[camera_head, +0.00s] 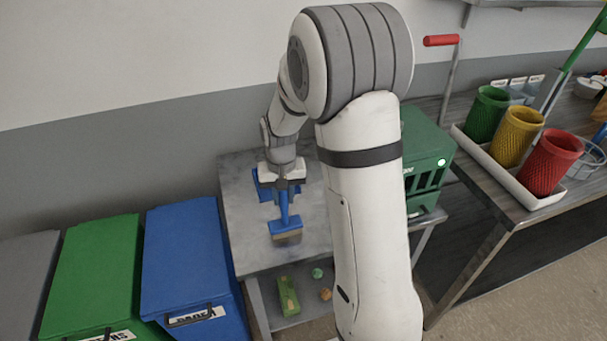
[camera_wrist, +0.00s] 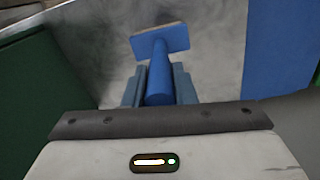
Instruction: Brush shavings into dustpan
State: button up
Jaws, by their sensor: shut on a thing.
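My gripper (camera_head: 281,192) is shut on the handle of a blue brush (camera_head: 285,227) with tan bristles. In the wrist view the brush (camera_wrist: 159,44) extends away from my gripper (camera_wrist: 158,80), its round handle between the two blue fingers. The brush head is over the front part of the grey worktable (camera_head: 240,225). I cannot tell whether the bristles touch the tabletop.
A blue bin (camera_head: 185,250) and a green bin (camera_head: 95,265) stand left of the table. Small items, including a green block (camera_head: 288,295), lie on the lower shelf. A bench with coloured cups (camera_head: 513,137) stands farther right.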

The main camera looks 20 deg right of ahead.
jog(key=shift+s+r+p, duration=0.1)
jog(key=shift+r+p, duration=2.4)
jog(key=shift+r, duration=1.6)
jog(key=shift+f, duration=0.1)
